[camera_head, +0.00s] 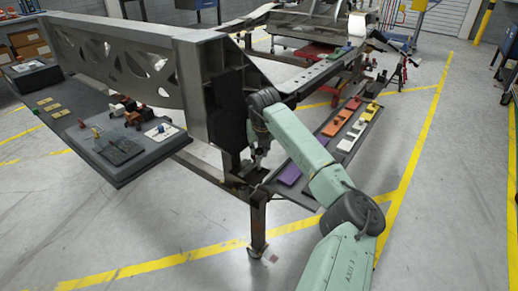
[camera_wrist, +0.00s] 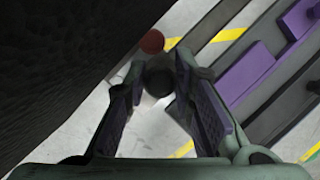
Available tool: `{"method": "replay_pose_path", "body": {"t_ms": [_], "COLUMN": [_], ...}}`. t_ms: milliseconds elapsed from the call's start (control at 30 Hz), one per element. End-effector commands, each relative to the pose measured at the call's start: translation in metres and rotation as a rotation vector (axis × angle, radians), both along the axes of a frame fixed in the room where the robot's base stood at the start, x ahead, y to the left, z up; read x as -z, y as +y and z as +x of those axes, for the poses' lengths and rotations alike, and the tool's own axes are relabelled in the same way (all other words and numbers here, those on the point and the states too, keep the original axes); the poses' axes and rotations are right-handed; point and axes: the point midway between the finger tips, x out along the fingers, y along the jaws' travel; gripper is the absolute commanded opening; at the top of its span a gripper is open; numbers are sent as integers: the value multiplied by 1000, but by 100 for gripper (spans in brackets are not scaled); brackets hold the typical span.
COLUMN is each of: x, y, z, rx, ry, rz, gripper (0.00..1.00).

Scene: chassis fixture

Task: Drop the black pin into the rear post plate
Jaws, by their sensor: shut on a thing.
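My gripper (camera_wrist: 158,70) points down, and in the wrist view its two fingers close on a dark round thing, the black pin (camera_wrist: 158,82), seen nearly end-on. In the head view my gripper (camera_head: 261,157) is low beside the dark upright of the frame, above a dark flat plate (camera_head: 246,177) at the top of a short post (camera_head: 258,224). This looks like the rear post plate; its hole cannot be made out. The pin is too small to tell in the head view, and whether it touches the plate cannot be seen.
A red round thing (camera_wrist: 152,41) shows just beyond the pin. The large dark upright (camera_wrist: 60,60) fills the left of the wrist view, close to my fingers. A rail with purple (camera_head: 290,173), orange and yellow blocks lies right. A grey parts table (camera_head: 145,166) stands left.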

Motion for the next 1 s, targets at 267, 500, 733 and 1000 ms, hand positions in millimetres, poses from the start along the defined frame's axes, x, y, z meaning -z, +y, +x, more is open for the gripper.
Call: {"method": "replay_pose_path", "body": {"t_ms": [267,500,733,1000], "x": [8,15,22,30], "y": [0,0,0,0], "z": [0,0,0,0], "rx": [0,0,0,1], "ry": [0,-1,0,0], "rz": [0,0,0,0], "gripper": [0,0,0,0]}}
